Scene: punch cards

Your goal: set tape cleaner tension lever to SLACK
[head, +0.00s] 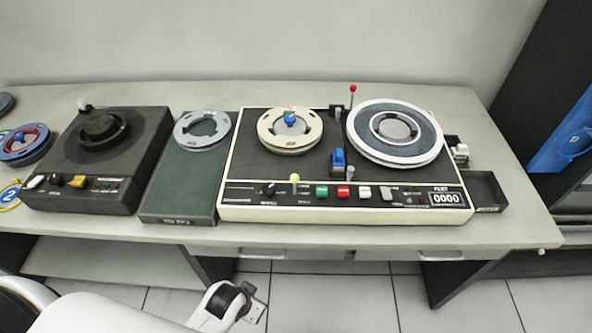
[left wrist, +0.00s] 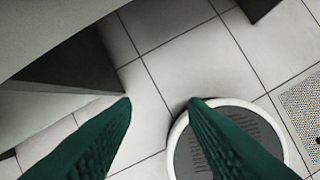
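A dark grey machine (head: 95,165), perhaps the tape cleaner, stands on the left of the table. My left gripper (left wrist: 160,102) is open and empty above the floor, apart from the machine. My right gripper is not in view.
A large tape deck (head: 345,215) with two reels, a red-tipped lever (head: 352,90) and coloured buttons stands to the right. A green tray (head: 180,200) with a grey ring (head: 202,129) lies between the machines. Blue reels (head: 25,145) lie far left. The table's front edge (head: 330,240) separates my low arm from the machines.

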